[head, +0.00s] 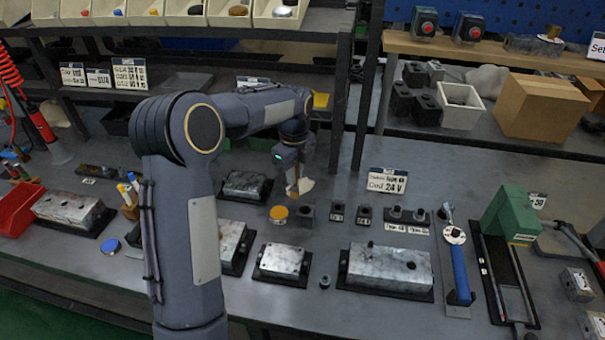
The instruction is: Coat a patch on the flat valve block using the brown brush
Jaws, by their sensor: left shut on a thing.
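My left gripper (293,182) is at the back middle of the bench, shut on a small tan-brown thing (292,191) that may be the brown brush; it is too small and partly hidden to be sure. A white shape (306,185) shows beside it. Several grey metal valve blocks lie on black trays: a low, flat-looking one (282,261) at front middle, a long one (390,267) to its right, one (247,185) left of the gripper, one (75,208) far left. Another (230,236) is partly hidden behind my left arm. My right gripper is out of view.
A yellow round lid (279,213) and a small dark block (307,214) stand just in front of the gripper. A sign (387,182) stands to the right. A blue-handled tool (460,270) and green machine (508,215) are farther right. Shelf posts (341,105) rise behind.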

